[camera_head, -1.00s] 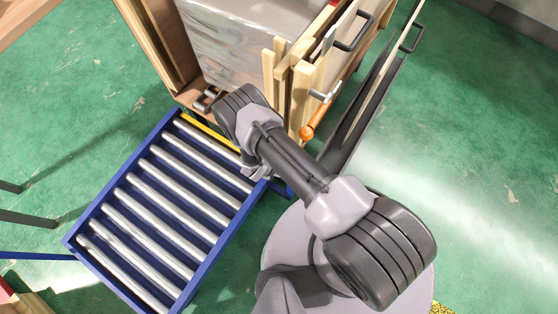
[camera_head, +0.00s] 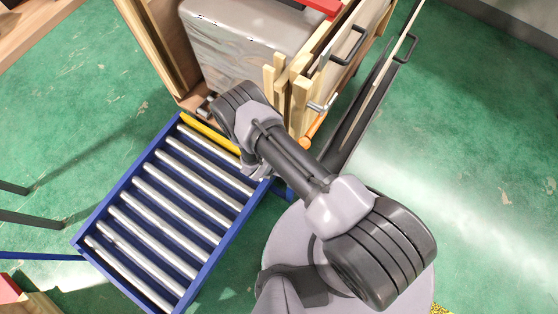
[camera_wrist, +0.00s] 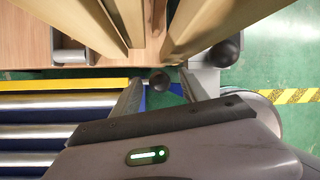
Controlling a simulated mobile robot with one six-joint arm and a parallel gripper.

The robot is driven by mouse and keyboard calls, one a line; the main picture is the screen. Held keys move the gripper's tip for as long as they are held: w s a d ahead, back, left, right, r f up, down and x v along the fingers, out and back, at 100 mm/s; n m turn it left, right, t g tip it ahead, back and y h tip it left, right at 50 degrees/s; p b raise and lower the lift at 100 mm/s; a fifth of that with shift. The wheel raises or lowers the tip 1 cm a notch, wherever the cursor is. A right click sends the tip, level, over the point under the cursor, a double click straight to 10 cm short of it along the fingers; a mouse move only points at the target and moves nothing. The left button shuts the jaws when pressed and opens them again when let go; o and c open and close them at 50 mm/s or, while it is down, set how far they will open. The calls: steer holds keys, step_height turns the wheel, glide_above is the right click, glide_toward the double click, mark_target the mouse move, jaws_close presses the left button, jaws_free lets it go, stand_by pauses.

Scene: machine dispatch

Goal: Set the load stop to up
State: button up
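The load stop, a yellow bar (camera_head: 208,132), lies across the far end of the roller conveyor, beside the wooden crate. It also shows at the left in the wrist view (camera_wrist: 65,85). A dark round knob (camera_wrist: 160,80) sits at its right end, on what looks like a short lever. My gripper (camera_wrist: 161,76) is open, with one finger on each side of the knob and visible gaps between. In the head view my wrist hides the knob and most of the gripper.
The blue-framed conveyor (camera_head: 118,185) with steel rollers is at the left. A wooden crate with a wrapped silver load (camera_head: 235,45) stands just beyond the stop. An orange-handled lever (camera_head: 312,128) and black handles (camera_head: 350,45) are close on the right. Green floor is clear at far right.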

steer(key=p+v, duration=0.6)
steer(key=v, duration=1.1)
steer(key=shift+s+r, duration=0.15)
